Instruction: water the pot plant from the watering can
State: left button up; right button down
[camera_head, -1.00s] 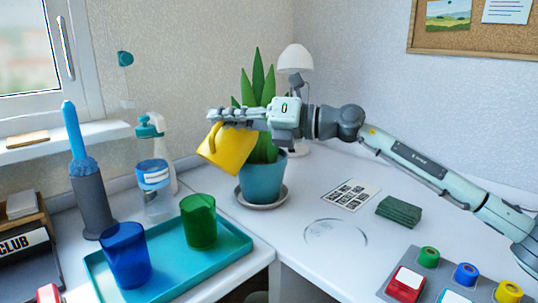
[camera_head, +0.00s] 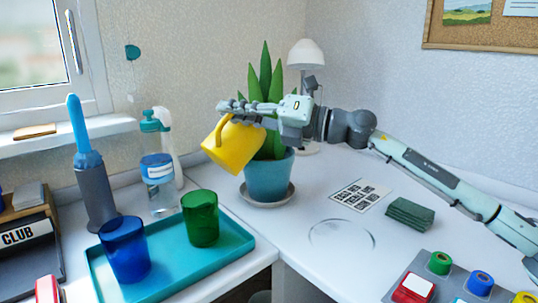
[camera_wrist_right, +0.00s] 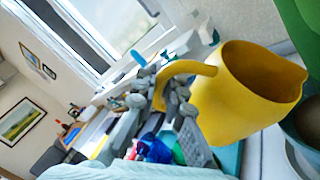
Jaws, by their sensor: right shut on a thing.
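The yellow watering can (camera_head: 233,150) is held tilted in the air, in front of and left of the pot plant (camera_head: 267,85). My right gripper (camera_head: 240,108) is shut on it. In the right wrist view the fingers (camera_wrist_right: 165,95) are around the can's curved handle (camera_wrist_right: 187,69), and the can's body (camera_wrist_right: 245,95) has its open top and lip towards the plant pot at the right edge. The teal pot (camera_head: 269,178) stands upright on a grey saucer (camera_head: 264,203). No water shows. My left gripper is out of view.
A teal tray (camera_head: 215,262) at front left holds a blue cup (camera_head: 125,252) and a green cup (camera_head: 200,220). A lamp (camera_head: 306,55) stands behind the plant.

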jog(key=shift+s+r, duration=0.1)
jog(key=shift+r, duration=0.05)
jog(key=shift+d, duration=0.15)
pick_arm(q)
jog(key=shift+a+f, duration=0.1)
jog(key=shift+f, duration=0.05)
pick_arm(e)
jog(key=shift+d, duration=0.1)
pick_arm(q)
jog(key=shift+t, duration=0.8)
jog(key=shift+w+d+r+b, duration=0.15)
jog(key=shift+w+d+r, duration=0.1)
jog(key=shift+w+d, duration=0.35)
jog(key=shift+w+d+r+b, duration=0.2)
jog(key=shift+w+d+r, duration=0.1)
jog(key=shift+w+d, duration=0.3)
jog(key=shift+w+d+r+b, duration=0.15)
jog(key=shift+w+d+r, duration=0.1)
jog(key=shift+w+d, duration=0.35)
pick_arm(e)
jog(key=shift+s+d+m+y, duration=0.2)
jog(key=shift+s+d+y, duration=0.05)
jog(key=shift+d, duration=0.3)
jog(key=shift+s+d+m+y, duration=0.2)
jog(key=shift+d+y, duration=0.05)
jog(key=shift+d, duration=0.25)
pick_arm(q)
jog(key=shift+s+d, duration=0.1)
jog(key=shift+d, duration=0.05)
